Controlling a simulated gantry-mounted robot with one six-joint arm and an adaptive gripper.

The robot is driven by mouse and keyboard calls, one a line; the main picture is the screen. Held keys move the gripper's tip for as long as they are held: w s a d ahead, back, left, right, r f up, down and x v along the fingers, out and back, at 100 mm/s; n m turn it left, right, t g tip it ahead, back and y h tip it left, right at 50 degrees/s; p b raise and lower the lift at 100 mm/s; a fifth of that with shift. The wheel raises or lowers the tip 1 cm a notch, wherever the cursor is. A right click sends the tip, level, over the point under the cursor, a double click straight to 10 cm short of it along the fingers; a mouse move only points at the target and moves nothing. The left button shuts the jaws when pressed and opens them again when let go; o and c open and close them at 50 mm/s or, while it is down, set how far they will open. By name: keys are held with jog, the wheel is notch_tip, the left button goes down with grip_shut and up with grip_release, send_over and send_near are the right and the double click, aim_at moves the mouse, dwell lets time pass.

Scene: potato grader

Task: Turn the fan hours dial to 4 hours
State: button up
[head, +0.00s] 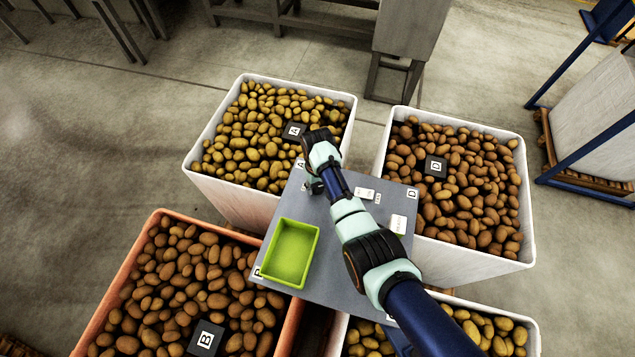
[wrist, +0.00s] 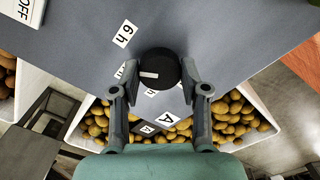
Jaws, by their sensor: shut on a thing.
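The fan hours dial (wrist: 160,66) is a round black knob on the grey panel in the wrist view. A white mark on it points to the left of the picture. My gripper (wrist: 162,80) is shut on the dial, one finger on each side. A "6 h" label (wrist: 124,33) lies up and left of the dial. Another white label (wrist: 120,70) is to its left, partly covered by a finger and not readable. One more small label (wrist: 150,92) shows below the dial, also unreadable. In the head view my arm hides the dial.
The grey panel (head: 340,271) carries a green tray (head: 317,229) and small white labels. White bins A (head: 232,203) and D (head: 465,260) and orange bin B (head: 98,308), full of potatoes, surround it.

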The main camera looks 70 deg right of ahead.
aim_at(317, 187)
jog(key=n+p, duration=0.1)
jog(key=n, duration=0.4)
jog(key=shift+n, duration=0.4)
dwell(0.3)
jog(key=o, duration=1.1)
jog(key=shift+o, duration=0.2)
notch_tip(317, 187, up, 12)
